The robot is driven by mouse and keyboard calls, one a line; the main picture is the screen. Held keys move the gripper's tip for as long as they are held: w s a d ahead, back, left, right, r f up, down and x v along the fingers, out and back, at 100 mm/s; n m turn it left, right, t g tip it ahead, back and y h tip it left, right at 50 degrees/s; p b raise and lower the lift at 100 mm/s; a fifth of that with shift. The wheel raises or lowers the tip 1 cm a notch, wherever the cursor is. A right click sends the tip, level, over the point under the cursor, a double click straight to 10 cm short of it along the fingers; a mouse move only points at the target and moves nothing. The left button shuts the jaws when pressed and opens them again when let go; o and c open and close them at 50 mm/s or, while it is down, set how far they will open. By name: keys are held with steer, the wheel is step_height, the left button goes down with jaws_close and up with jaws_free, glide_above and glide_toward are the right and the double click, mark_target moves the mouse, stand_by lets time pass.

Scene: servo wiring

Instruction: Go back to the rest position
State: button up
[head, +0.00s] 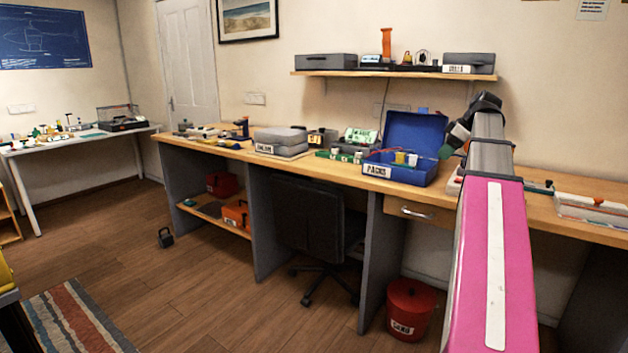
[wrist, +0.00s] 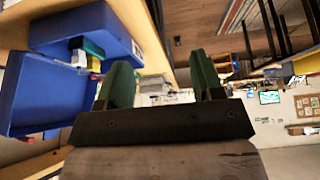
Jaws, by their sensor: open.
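My gripper (wrist: 162,78) is open in the wrist view, its two green fingers apart with nothing held between them. In the head view my arm reaches out over the right part of the long workbench, and the gripper (head: 453,143) shows small at its far end, just right of the open blue case. The blue case (head: 424,177) is labelled PACKS and holds a few small white and yellow blocks. The case also shows at the left of the wrist view (wrist: 60,97), beside the fingers and apart from them.
A wall shelf (head: 340,74) hangs above. A dark chair (head: 308,215) and a red bin (head: 409,308) stand below. The floor at left (head: 150,275) is mostly clear.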

steer(key=s+a+f+m+g+h, duration=0.1)
steer(key=a+f+m, duration=0.35)
steer(key=f, duration=0.85)
steer(key=s+a+f+m+g+h, duration=0.1)
steer(key=a+f+m, duration=0.1)
steer(key=a+f, duration=0.85)
steer(key=s+a+f+m+h, duration=0.1)
steer(key=s+f, duration=0.3)
steer(key=f, duration=0.4)
steer(key=s+a+f+m+g+h, duration=0.1)
steer(key=s+a+f, duration=0.3)
steer(key=f, duration=0.5)
steer(key=s+a+f+m+h, duration=0.1)
steer(key=s+a+f+m, duration=0.1)
steer(key=s+f, duration=0.4)
step_height(320, 180, down, 3)
steer(key=shift+a+r, duration=0.2)
steer(key=shift+a, duration=0.55)
steer(key=shift+m, duration=0.25)
